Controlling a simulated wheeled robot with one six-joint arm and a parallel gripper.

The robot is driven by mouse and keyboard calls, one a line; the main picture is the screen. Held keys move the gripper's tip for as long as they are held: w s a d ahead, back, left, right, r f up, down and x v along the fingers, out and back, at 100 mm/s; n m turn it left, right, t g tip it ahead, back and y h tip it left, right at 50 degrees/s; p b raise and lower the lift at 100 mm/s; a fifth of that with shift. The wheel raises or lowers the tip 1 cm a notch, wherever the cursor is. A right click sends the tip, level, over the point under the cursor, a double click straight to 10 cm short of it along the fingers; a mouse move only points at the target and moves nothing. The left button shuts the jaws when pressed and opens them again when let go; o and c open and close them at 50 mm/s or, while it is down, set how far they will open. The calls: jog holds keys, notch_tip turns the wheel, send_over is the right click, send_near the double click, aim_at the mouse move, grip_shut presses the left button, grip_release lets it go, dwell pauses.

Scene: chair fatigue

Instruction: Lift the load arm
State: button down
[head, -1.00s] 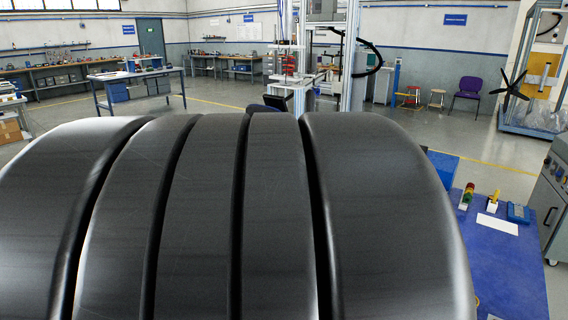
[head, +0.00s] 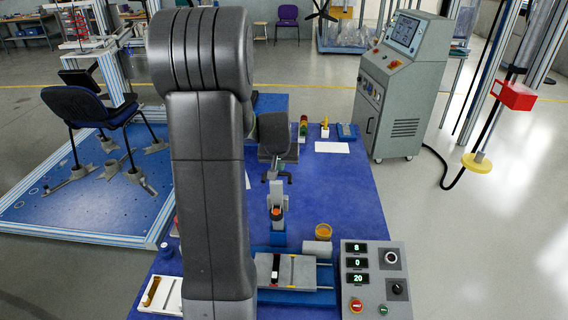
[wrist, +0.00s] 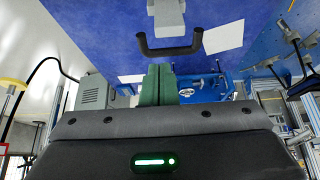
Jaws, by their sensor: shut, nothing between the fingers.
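A grey load arm (head: 277,195) with a black U-shaped handle (head: 277,178) stands over the blue table in the head view. In the wrist view the load arm (wrist: 169,15) enters at the top centre, with its black handle (wrist: 169,48) spread across its end. My gripper (wrist: 158,84) shows two green fingers close together, shut and empty. The handle lies just beyond the fingertips in that view, and I cannot tell whether they touch. In the head view my gripper (head: 280,160) is small and partly hidden by my wrist, just behind the handle.
A grey cabinet (head: 400,85) stands behind right. A dark blue chair (head: 85,105) is on a test platform at left.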

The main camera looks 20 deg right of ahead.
aim_at(281, 186)
jog(key=p+x, duration=0.1)
jog(key=x, duration=0.7)
jog(key=shift+w+f, duration=0.15)
jog(key=shift+f, duration=0.05)
jog(key=s+b, duration=0.1)
jog(key=s+a+f+b, duration=0.1)
jog(key=s+b, duration=0.1)
jog(key=shift+a, duration=0.15)
jog(key=shift+s+a+b, duration=0.35)
jog(key=shift+s+b, duration=0.25)
jog(key=shift+b, duration=0.05)
jog(key=shift+r, duration=0.15)
